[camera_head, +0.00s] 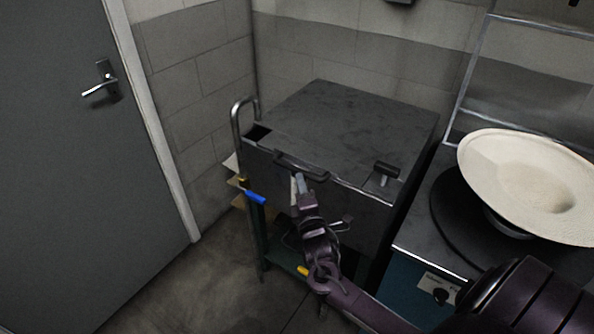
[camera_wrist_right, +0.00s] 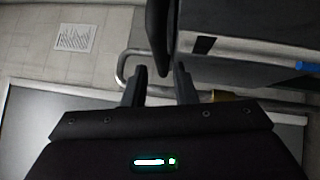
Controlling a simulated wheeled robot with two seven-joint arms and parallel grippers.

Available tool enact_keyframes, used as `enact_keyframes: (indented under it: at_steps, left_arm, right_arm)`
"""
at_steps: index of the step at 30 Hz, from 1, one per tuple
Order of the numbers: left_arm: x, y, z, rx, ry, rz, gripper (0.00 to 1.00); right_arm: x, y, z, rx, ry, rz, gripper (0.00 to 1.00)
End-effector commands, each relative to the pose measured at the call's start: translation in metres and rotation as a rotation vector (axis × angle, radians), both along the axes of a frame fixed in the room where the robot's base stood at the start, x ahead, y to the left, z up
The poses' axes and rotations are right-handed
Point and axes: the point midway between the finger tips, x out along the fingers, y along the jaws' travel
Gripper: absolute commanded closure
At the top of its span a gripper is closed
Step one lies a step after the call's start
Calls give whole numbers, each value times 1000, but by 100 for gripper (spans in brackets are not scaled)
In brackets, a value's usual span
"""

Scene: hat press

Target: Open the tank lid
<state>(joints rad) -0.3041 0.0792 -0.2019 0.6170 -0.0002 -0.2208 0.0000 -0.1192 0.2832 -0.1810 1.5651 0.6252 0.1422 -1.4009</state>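The tank (camera_head: 340,130) is a grey metal box with a flat lid lying closed on top. A dark bar handle (camera_head: 288,161) sits along the lid's front edge; it also shows as a dark bar in the right wrist view (camera_wrist_right: 157,35). My right gripper (camera_head: 299,178) reaches up from the lower right to the front of this handle. In the right wrist view its two fingers (camera_wrist_right: 160,82) are apart, with the bar's end at the gap between the tips. I cannot tell whether they touch it. My left gripper is not in view.
A bent metal pipe (camera_head: 236,120) rises at the tank's left, above a blue-handled valve (camera_head: 255,197). A black T-shaped knob (camera_head: 385,172) is at the lid's front right. A cream hat (camera_head: 530,185) sits on the press at right. A grey door (camera_head: 70,180) is at left.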

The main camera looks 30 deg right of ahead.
Motion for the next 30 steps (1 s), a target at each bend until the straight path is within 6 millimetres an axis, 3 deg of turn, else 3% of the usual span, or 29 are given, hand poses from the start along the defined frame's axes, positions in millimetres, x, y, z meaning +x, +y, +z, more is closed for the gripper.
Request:
enact_keyframes:
  at_steps: [9,21,27,30]
  left_arm:
    - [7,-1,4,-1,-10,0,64]
    - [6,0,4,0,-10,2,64]
    - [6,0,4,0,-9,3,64]
    - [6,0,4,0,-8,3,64]
  right_arm:
    - [45,-18,7,4,1,-1,75]
    - [55,-22,7,5,2,0,75]
    - [55,-22,7,6,3,1,98]
    - [55,-22,7,6,3,1,100]
